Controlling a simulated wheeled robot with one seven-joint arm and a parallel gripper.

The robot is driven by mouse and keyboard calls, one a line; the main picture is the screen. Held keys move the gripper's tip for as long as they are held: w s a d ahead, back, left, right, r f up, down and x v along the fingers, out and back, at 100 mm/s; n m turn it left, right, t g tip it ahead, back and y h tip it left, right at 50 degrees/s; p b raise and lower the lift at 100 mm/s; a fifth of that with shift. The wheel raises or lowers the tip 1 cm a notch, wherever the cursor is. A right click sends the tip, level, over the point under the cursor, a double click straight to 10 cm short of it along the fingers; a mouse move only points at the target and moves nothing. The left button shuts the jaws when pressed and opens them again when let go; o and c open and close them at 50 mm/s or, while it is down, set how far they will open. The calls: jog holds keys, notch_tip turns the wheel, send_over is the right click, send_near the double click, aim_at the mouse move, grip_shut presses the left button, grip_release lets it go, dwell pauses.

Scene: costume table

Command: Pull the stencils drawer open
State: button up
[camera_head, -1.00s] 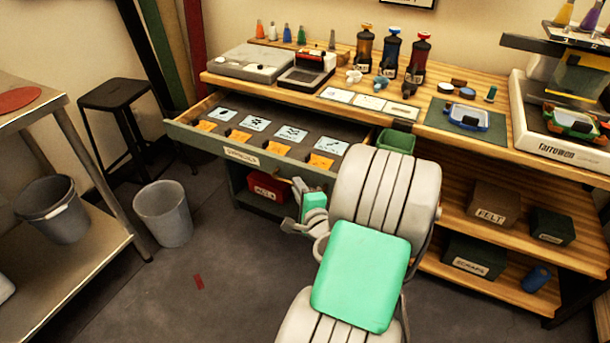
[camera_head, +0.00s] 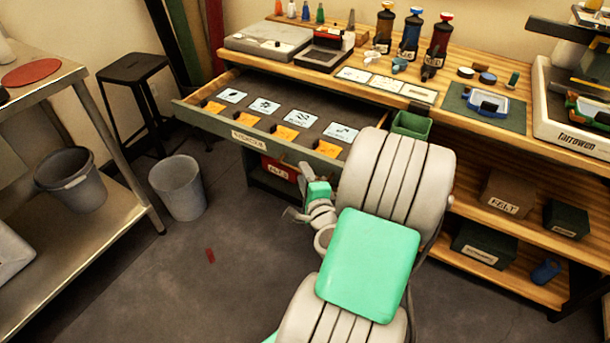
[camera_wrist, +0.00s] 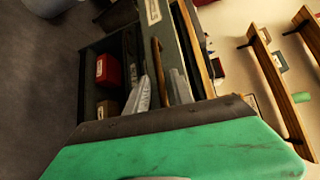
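The stencils drawer (camera_head: 249,140) stands pulled out from under the wooden workbench, its grey-green front labelled. Blue-white stencil cards and orange cards lie inside it. My gripper (camera_head: 297,193) is in front of the drawer front, low and right of the label. Its fingers look apart. In the wrist view, the two grey fingers (camera_wrist: 160,92) reach toward the drawer front, with a slim brown bar (camera_wrist: 157,65), probably the handle, between them. I see a gap beside the bar; contact cannot be made out. My arm hides the drawer's right end.
A red labelled box (camera_head: 279,170) sits on the shelf below the drawer. A grey bin (camera_head: 178,188) and a black stool (camera_head: 132,68) stand left of it. A metal table (camera_head: 120,212) is at far left.

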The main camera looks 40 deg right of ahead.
jog(key=shift+o, duration=0.2)
jog(key=v, duration=0.7)
jog(key=shift+s, duration=0.35)
jog(key=shift+a+r, duration=0.15)
